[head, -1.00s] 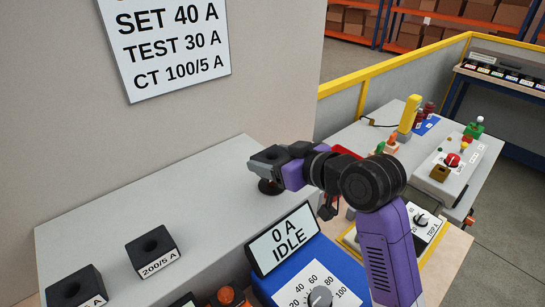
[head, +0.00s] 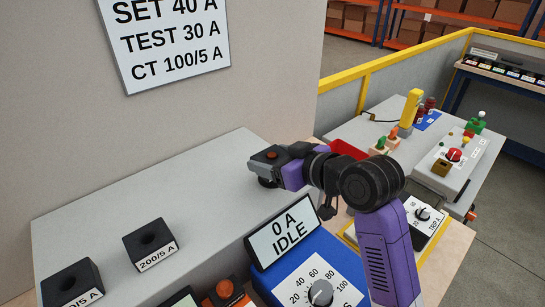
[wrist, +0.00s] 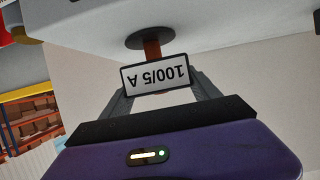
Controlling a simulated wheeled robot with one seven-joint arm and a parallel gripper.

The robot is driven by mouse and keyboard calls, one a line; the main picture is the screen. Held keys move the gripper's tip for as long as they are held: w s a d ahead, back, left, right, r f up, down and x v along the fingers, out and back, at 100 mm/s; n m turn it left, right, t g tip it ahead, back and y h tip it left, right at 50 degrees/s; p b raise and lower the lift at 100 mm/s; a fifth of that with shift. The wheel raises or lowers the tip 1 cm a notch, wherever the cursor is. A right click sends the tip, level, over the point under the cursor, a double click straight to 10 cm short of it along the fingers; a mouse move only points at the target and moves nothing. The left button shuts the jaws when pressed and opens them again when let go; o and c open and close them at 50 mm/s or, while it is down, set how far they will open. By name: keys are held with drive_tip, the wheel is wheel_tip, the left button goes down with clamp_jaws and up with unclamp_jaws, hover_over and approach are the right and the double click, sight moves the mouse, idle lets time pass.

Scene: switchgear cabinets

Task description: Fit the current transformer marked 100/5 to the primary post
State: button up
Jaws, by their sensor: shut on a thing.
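The current transformer marked 100/5 A (wrist: 155,78) is held in my gripper (head: 271,163), which is shut on it. Its label faces the wrist camera and reads upside down there. The primary post (wrist: 152,48) is copper-coloured and stands on a round black base (wrist: 150,38). A stretch of post shows between base and transformer, so the block is above the base. In the head view the post's copper top shows in the hole of the block, which appears to sit around it. The lower bore is hidden.
Two other black transformers stand on the grey bench (head: 100,215): one marked 200/5 A (head: 150,240), one with a partly cut-off label (head: 70,285). A display (head: 284,232) reads 0 A IDLE on a blue dial unit. A wall sign (head: 170,45) reads CT 100/5 A.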

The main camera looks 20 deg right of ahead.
drive_tip(key=shift+f+b, duration=0.85)
drive_tip(key=shift+f, duration=0.45)
drive_tip(key=o, duration=1.9)
drive_tip(key=shift+b+v, duration=0.6)
drive_tip(key=shift+v, duration=3.35)
drive_tip(key=shift+r, duration=0.1)
